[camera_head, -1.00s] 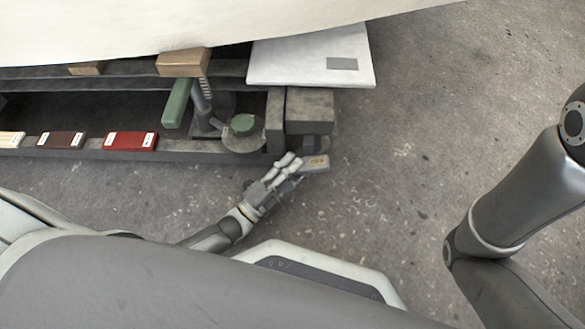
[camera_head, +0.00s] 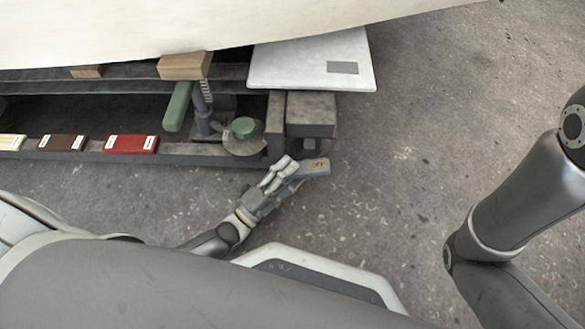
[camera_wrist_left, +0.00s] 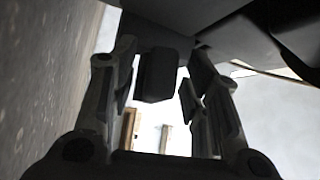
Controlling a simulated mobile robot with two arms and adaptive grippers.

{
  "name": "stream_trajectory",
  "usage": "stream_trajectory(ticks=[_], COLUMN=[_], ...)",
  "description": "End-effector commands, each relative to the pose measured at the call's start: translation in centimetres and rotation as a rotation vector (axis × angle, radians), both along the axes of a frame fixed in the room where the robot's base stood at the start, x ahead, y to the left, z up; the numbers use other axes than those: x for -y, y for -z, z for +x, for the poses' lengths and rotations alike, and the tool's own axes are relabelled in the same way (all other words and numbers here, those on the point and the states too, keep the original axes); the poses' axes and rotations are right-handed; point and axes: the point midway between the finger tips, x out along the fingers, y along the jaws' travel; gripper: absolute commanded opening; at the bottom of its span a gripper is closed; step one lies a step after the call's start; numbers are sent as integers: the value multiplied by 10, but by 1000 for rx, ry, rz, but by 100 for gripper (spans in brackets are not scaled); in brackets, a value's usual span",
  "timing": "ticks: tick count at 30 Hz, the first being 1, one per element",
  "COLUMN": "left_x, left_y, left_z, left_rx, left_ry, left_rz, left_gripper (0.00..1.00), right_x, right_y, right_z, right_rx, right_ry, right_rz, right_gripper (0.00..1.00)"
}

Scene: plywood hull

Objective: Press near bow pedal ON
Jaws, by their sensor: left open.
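The near bow pedal (camera_head: 318,168) looks like a small grey block with a yellow label on top, low beside the end of the dark cradle. The label seems to read OFF, but it is small. My left gripper (camera_head: 286,170) is open, with its fingers at the left edge of the pedal; I cannot tell whether they touch it. In the left wrist view, a dark block (camera_wrist_left: 157,75) shows beyond the open fingers (camera_wrist_left: 160,90); I cannot tell what it is. My right gripper is out of view.
The dark cradle (camera_head: 215,157) holds a red block (camera_head: 130,144), a dark brown block (camera_head: 62,143) and a green block (camera_head: 178,107). A grey box (camera_head: 312,113) stands above the pedal. The pale hull (camera_head: 150,28) overhangs. Concrete floor (camera_head: 430,150) is clear to the right.

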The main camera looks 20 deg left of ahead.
Motion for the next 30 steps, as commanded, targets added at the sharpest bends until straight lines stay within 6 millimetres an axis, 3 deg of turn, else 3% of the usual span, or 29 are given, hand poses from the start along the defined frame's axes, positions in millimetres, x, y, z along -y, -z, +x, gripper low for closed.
stream_trajectory(ticks=[6,12,30], left_x=[-17,-27,-29], left_y=[10,13,14], left_z=[-34,-53,-56], left_rx=[-3,2,2], left_ry=[0,0,0], left_rz=[1,-1,-1], left_gripper=[43,43,43], right_x=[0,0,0], right_y=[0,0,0], right_z=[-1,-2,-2], right_rx=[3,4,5], right_ry=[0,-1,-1], right_rz=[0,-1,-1], right_gripper=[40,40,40])
